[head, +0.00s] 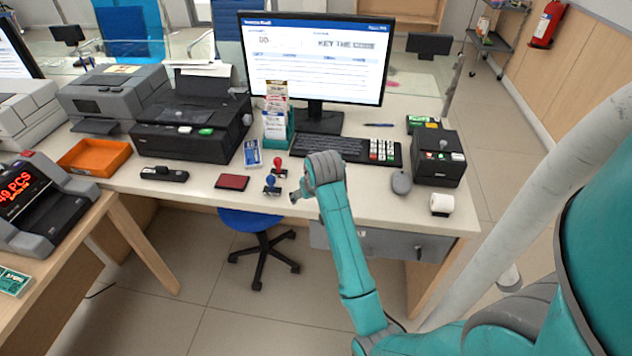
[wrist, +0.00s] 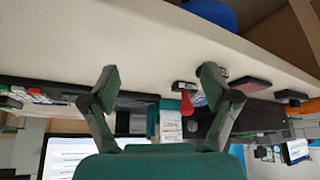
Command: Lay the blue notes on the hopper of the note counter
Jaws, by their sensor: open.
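The note counter (head: 38,207), a grey machine with a red lit display, stands on the wooden desk at the left edge of the head view. Its hopper is hard to make out. A small blue and white bundle (head: 252,153), which looks like the blue notes, lies on the white counter left of the leaflet holder. My gripper (head: 298,196) is over the counter's front part, right of the stamps and well away from the note counter. In the wrist view my gripper (wrist: 160,75) is open, with nothing between its fingers.
A red stamp (head: 278,165), a blue stamp (head: 271,184) and a dark red pad (head: 232,182) lie near the bundle. The leaflet holder (head: 277,130) stands close behind. An orange tray (head: 94,157) and printers are further left. A floor gap separates desk and counter.

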